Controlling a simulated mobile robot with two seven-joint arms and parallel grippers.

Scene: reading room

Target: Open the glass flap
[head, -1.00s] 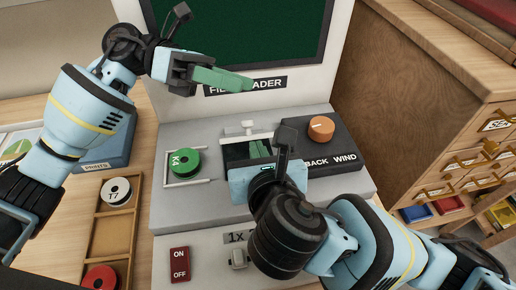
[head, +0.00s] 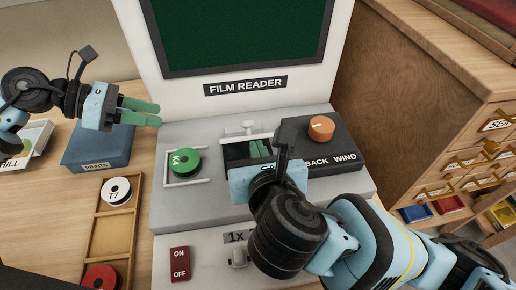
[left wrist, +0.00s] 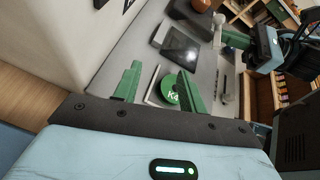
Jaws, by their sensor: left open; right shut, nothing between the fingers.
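The left wrist view shows the dark pane too (left wrist: 181,50). My right gripper (head: 259,147) is shut and empty, its green fingertips over the pane; I cannot tell whether they touch it. My left gripper (head: 157,113) is open and empty, left of the reader and above the deck. Its fingers also show in the left wrist view (left wrist: 158,84).
A green reel (head: 185,161) sits in a holder left of the pane. An orange knob (head: 321,128) stands on the black block at right. A wooden tray (head: 112,232) holds reels at left. A blue box (head: 95,150) stands behind it. A wooden cabinet (head: 410,110) is at right.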

